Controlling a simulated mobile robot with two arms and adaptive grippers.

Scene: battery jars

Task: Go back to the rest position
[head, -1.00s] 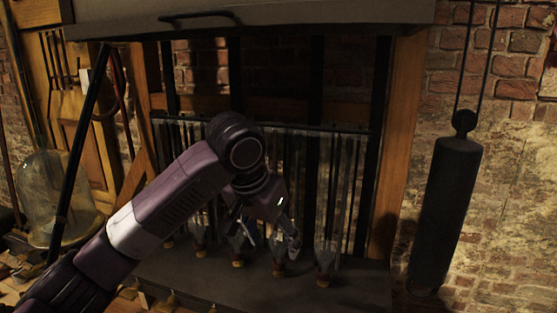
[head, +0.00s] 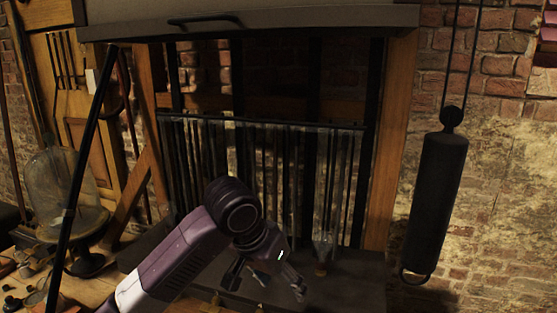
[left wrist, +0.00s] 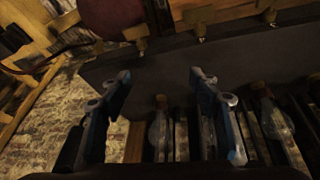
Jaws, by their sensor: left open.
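My left gripper (head: 266,284) hangs low in front of the dark shelf, below the rack, with its fingers spread and nothing held. In the left wrist view the two blue-grey fingers (left wrist: 160,85) stand wide apart. Glass jars with brown end knobs show past them; one jar (left wrist: 160,132) appears between the fingers and another (left wrist: 272,118) to the right. In the head view one jar's lower end (head: 322,246) shows right of the gripper; my arm hides others. The right gripper is not in view.
A dark rack bar (head: 262,121) with long rods and tubes spans the wooden frame. A black cylindrical weight (head: 437,205) hangs at right. A glass dome (head: 62,185) stands at left. The dark shelf (head: 350,280) extends right of the gripper.

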